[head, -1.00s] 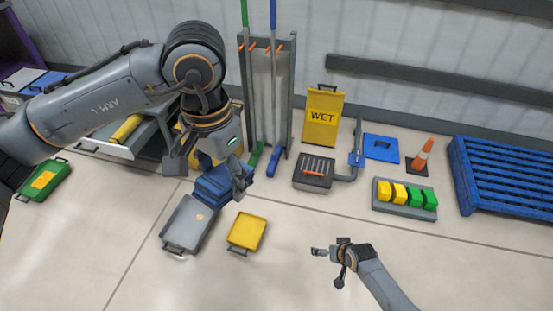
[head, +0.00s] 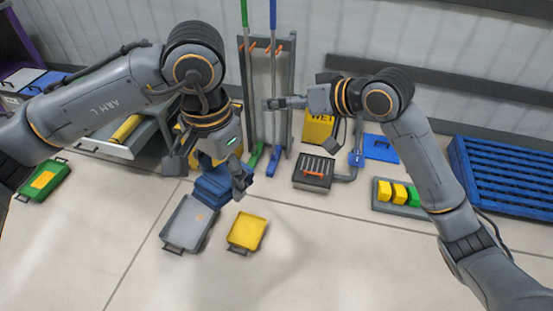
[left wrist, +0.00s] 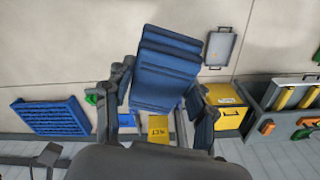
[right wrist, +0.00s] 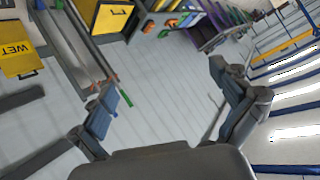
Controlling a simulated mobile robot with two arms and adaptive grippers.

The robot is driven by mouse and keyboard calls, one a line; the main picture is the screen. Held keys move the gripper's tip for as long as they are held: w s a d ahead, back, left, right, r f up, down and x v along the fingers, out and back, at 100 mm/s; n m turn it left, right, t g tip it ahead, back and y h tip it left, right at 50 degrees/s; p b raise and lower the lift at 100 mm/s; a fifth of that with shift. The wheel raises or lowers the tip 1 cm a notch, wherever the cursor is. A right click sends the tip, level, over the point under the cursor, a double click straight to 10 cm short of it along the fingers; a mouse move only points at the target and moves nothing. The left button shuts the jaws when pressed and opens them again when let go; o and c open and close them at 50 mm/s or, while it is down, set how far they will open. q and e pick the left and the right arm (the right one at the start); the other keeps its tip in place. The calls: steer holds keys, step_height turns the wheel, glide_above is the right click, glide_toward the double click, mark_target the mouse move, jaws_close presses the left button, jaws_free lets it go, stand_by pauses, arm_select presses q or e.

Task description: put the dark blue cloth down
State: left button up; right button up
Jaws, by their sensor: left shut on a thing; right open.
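The dark blue cloth (head: 212,186) is a folded, layered stack in the middle left of the head view. My left gripper (head: 208,174) is shut on it from above. In the left wrist view the cloth (left wrist: 165,75) fills the space between the two fingers (left wrist: 158,105), and its folded layers face the camera. I cannot tell how far it is above the floor. My right gripper (head: 285,103) is raised near the tool rack, and in the right wrist view it (right wrist: 165,108) is open and empty.
A grey tray (head: 185,228) and a yellow tray (head: 246,232) lie on the floor just in front of the cloth. The front floor is clear.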

steer(key=s+a+r+n+g, duration=0.1)
steer(key=s+a+r+n, duration=0.15)
steer(key=s+r, duration=0.55)
steer(key=n+g, duration=0.2)
steer(key=g, duration=0.2)
glide_toward(227, 184)
steer(key=x, duration=1.1)
steer(key=shift+w+d+f, duration=0.25)
steer(key=shift+w+f, duration=0.05)
steer(key=shift+w, duration=0.05)
